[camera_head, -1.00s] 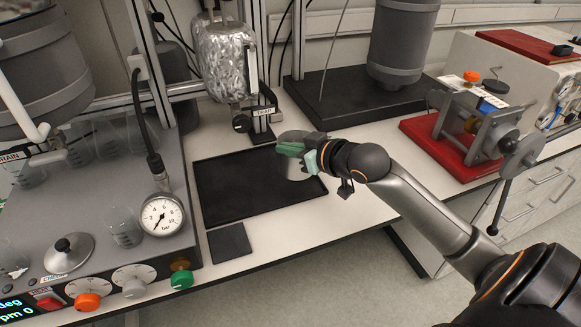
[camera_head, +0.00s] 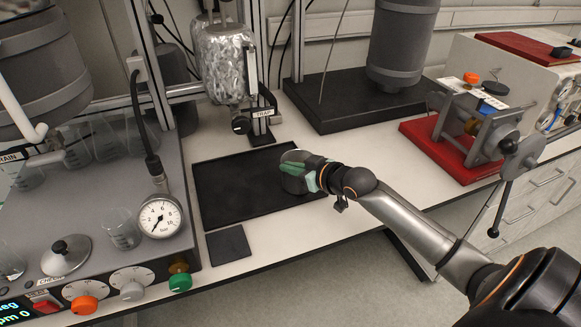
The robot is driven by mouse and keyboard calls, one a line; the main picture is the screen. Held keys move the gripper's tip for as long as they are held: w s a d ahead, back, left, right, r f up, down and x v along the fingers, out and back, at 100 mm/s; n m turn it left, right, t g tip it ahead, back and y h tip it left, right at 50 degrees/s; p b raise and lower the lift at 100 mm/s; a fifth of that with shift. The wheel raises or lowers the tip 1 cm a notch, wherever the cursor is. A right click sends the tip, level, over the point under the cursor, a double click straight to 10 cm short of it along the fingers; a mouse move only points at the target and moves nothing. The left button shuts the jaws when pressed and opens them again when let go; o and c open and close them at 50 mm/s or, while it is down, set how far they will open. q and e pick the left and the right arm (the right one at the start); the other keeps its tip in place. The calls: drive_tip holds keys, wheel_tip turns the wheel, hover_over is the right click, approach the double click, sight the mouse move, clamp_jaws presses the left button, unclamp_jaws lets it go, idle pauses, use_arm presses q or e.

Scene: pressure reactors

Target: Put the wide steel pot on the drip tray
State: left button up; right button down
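The wide steel pot (camera_head: 292,184) is a short grey cylinder at the right end of the black drip tray (camera_head: 225,197). My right gripper (camera_head: 305,173) comes in from the right, with green pads at its fingers, and is shut on the pot. The fingers cover part of the pot's side. The pot is over or on the tray's right part; I cannot tell whether its base touches the tray. My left gripper is not in view.
A small dark square mat (camera_head: 229,245) lies in front of the tray. A grey console with a pressure gauge (camera_head: 159,217) stands at left. A foil-wrapped vessel (camera_head: 224,65) hangs behind the tray. A red-based device (camera_head: 470,135) stands at right. Most of the tray is bare.

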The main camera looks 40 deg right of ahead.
drive_tip(key=c, duration=1.5)
unclamp_jaws()
drive_tip(key=shift+f, duration=0.15)
drive_tip(key=o, duration=0.4)
drive_tip(key=shift+s+r, duration=0.15)
drive_tip(key=shift+r, duration=0.1)
drive_tip(key=v, duration=1.1)
drive_tip(key=shift+s+d+p, duration=0.1)
drive_tip(key=shift+s+p, duration=0.25)
drive_tip(key=shift+p, duration=0.05)
